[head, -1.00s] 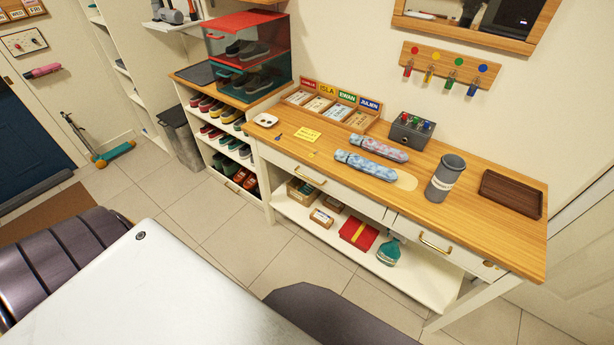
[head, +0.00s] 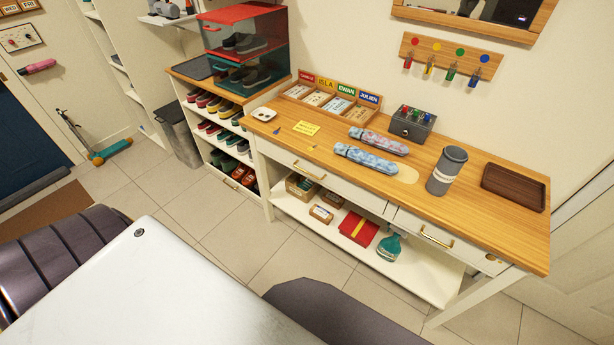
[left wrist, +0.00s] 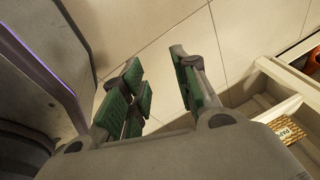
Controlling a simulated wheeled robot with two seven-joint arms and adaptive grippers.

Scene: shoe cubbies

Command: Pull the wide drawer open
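The wide drawer (head: 335,188) is the longer white front on the left under the wooden table top, and it looks shut. Its brass bar handle (head: 308,172) sits on the middle of that front. A shorter drawer (head: 460,252) with its own brass handle (head: 436,240) is to its right. My left gripper (left wrist: 155,65) shows only in the left wrist view; its green-padded fingers are apart with nothing between them. It is over the tiled floor, beside the white lower shelf, touching nothing visible. My right gripper is in neither view.
Two patterned rolled items (head: 368,159), a grey cup (head: 447,171) and a brown tray (head: 513,187) stand on the table top. Small boxes (head: 301,187) and a teal bottle (head: 390,247) are on the shelf below. The tiled floor in front is clear.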

